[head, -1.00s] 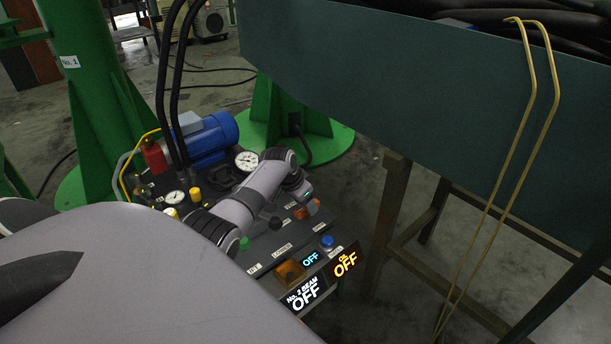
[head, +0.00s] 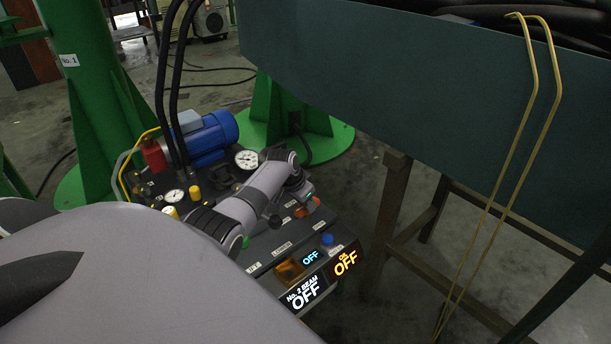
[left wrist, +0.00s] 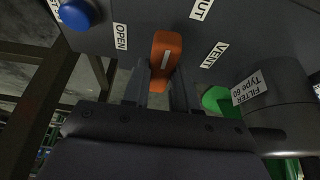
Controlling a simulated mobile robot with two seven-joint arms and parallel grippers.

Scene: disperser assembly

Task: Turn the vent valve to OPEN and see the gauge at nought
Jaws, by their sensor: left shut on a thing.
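The vent valve's orange handle (left wrist: 165,62), with a white line on it, stands between the OPEN label (left wrist: 121,37) and a label partly cut off, ending in UT (left wrist: 201,9). My left gripper (left wrist: 160,88) is shut on the handle, one finger on each side. In the head view the orange handle (head: 313,206) shows beside my left wrist, and the fingers are hard to make out. A large white gauge (head: 246,159) and a small gauge (head: 175,196) face up; their readings are too small to tell. My right gripper is not in view.
A blue button (left wrist: 76,14) and a green knob (left wrist: 216,100) are near the gripper. A blue motor (head: 208,138) and black hoses stand behind. A dark green trough (head: 400,80) is at right.

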